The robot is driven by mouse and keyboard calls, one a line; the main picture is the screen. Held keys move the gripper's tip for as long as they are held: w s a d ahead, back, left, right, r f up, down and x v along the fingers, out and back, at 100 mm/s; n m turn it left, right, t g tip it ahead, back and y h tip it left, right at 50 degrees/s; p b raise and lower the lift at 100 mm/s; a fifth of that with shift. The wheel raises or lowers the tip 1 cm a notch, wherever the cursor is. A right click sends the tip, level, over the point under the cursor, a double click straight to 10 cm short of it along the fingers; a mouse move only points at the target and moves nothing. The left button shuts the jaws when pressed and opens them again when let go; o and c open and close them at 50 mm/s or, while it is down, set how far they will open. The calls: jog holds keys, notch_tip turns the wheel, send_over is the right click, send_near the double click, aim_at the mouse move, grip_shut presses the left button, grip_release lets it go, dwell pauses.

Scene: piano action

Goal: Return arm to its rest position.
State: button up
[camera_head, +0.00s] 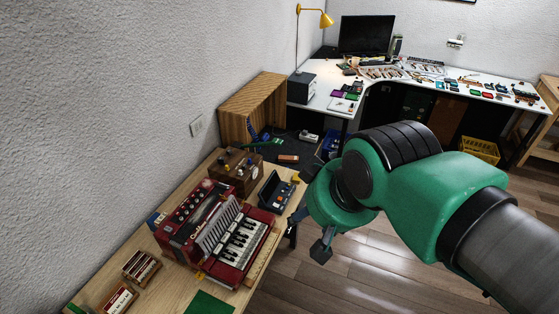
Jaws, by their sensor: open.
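My arm, green with black bands, reaches in from the lower right and bends in the middle of the view. My gripper (308,214) hangs at its end, beyond the right edge of the wooden table (232,298). Its dark fingers are apart, with one fingertip low over the floor and the other near the table's edge. I see nothing between them. The gripper's upper part is partly hidden by the green wrist.
A red accordion-like instrument (243,237), a brown box (237,170) and a dark tray (272,191) stand on the table near my gripper. A white L-shaped desk (376,88) with a monitor (366,35) is behind. The wooden floor (375,279) below my arm is clear.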

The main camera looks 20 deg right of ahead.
notch_tip(320, 180, down, 10)
jog(key=b, duration=1)
jog(key=shift+f, duration=0.2)
dwell(0.6)
